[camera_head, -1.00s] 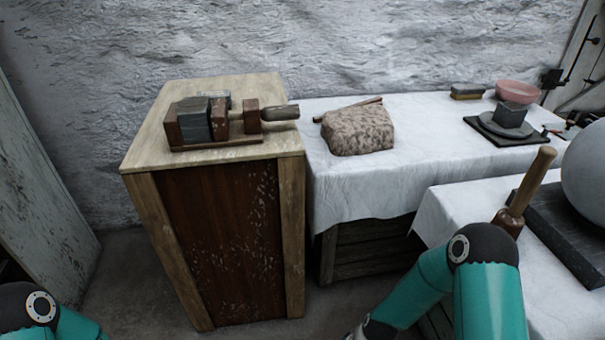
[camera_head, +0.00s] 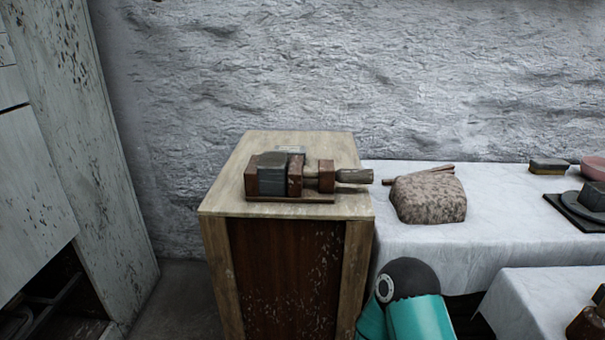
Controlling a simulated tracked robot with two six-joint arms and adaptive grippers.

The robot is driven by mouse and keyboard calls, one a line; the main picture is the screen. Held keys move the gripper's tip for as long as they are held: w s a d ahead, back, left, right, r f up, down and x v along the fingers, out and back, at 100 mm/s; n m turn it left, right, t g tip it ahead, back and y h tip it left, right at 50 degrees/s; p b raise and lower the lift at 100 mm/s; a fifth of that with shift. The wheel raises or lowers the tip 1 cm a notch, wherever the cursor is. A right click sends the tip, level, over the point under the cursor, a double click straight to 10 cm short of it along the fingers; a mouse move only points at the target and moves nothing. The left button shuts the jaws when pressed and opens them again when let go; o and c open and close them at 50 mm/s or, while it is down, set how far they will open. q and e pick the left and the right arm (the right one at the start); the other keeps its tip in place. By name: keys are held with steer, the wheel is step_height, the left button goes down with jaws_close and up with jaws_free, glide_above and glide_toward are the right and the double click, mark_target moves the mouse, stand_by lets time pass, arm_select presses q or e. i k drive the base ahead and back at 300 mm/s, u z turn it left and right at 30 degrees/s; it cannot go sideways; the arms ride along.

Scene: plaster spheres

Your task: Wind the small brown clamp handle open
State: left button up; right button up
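The clamp (camera_head: 318,179) lies on top of a wooden cabinet (camera_head: 222,200). It has brown end blocks and a grey block (camera_head: 272,174) held between its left jaws. Its handle (camera_head: 354,176) is a small grey-brown cylinder on the right end, sticking out past the cabinet's right edge. Neither of my grippers is in view. Only a teal and black part of my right arm shows at the bottom, in front of the cabinet's right side.
A white-draped table (camera_head: 480,230) stands right of the cabinet, with a speckled stone lump (camera_head: 428,198) and a thin stick near the handle. A brush (camera_head: 548,166) and pink bowl (camera_head: 594,168) are farther right. A pale panel (camera_head: 85,130) stands at left. Floor is clear between panel and cabinet.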

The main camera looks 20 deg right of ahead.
mark_target(342, 176)
steer(key=u, duration=0.35)
steer(key=k, duration=1.1)
steer(key=z, duration=0.75)
steer(key=i, duration=1.7)
